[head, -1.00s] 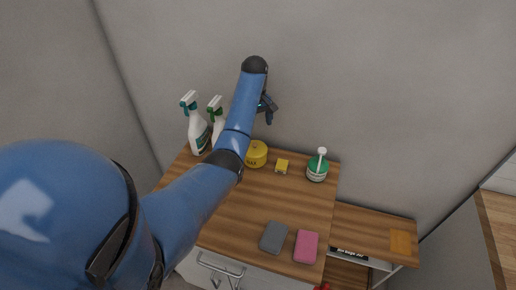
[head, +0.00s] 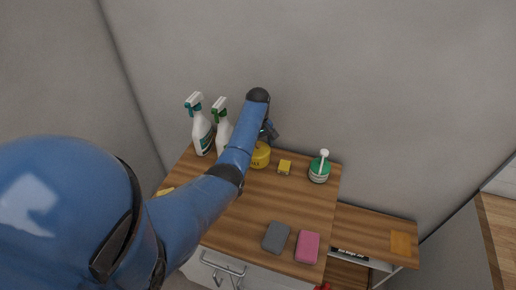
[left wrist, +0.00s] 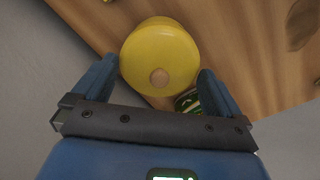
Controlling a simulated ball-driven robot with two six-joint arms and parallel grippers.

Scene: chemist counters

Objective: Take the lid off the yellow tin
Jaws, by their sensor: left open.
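The yellow tin (head: 261,158) stands upright on the wooden counter top, partly hidden behind my left forearm. My left gripper (head: 268,132) is just above the tin in the head view. In the left wrist view my left gripper (left wrist: 158,82) is open, with one blue finger on each side of the lid's near edge and nothing clasped. Whether a finger touches the lid cannot be told. My right gripper is not in view.
Two spray bottles (head: 201,128) stand left of the tin. A grey sponge (head: 276,237) and a pink sponge (head: 307,247) lie near the front. The middle of the counter (head: 245,215) is clear.

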